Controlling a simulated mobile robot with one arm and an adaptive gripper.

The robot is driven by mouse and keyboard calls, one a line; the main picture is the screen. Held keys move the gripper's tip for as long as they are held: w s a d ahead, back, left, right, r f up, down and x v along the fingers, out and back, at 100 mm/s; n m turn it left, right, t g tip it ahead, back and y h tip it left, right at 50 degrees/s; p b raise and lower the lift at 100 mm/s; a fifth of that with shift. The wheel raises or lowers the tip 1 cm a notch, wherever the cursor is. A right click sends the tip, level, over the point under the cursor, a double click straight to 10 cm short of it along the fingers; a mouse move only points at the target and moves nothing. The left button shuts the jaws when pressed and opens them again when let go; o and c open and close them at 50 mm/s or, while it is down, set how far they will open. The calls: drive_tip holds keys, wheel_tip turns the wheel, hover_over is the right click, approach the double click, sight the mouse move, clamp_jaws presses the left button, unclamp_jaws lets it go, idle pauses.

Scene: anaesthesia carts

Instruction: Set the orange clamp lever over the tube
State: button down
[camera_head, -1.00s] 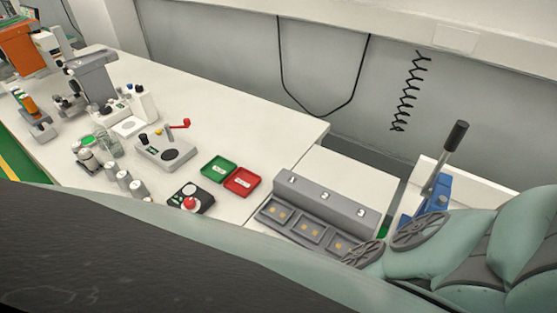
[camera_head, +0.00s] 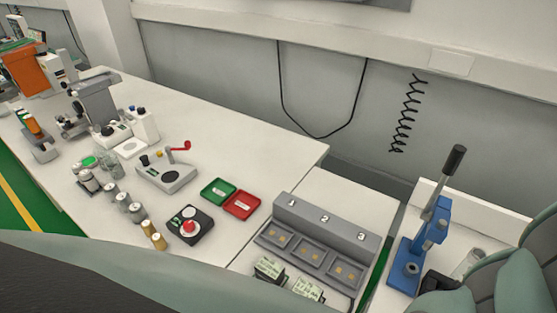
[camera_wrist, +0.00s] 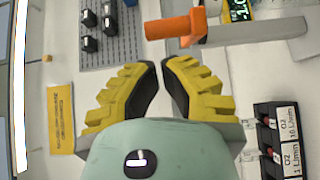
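In the wrist view, an orange lever handle (camera_wrist: 176,26) lies across the top, with an orange block at its right end. A grey bar (camera_wrist: 255,32) runs right from that block. My gripper (camera_wrist: 160,68) has yellow ribbed fingers with black pads. The fingertips are a little apart, with nothing between them, and appear just below the orange handle in the picture. I cannot tell which part is the tube. In the head view, a small orange part (camera_head: 33,125) is on a device at the far left; I cannot tell if it is the same lever.
The wrist view shows a grey pegboard (camera_wrist: 112,35) with black parts, a yellow label (camera_wrist: 61,118) and a black labelled unit (camera_wrist: 280,140). In the head view, a grey numbered fixture (camera_head: 325,222), a blue lever press (camera_head: 425,235) and red and green trays (camera_head: 241,205) stand on white benches.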

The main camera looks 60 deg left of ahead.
drive_tip(key=shift+w+d, duration=0.35)
drive_tip(key=shift+d, duration=0.25)
drive_tip(key=d+y+b, duration=0.1)
drive_tip(key=d, duration=0.1)
drive_tip(key=d+n+y, duration=0.1)
drive_tip(key=d, duration=0.1)
drive_tip(key=shift+d+t+b, duration=0.15)
drive_tip(key=shift+t+b, duration=0.25)
idle(0.4)
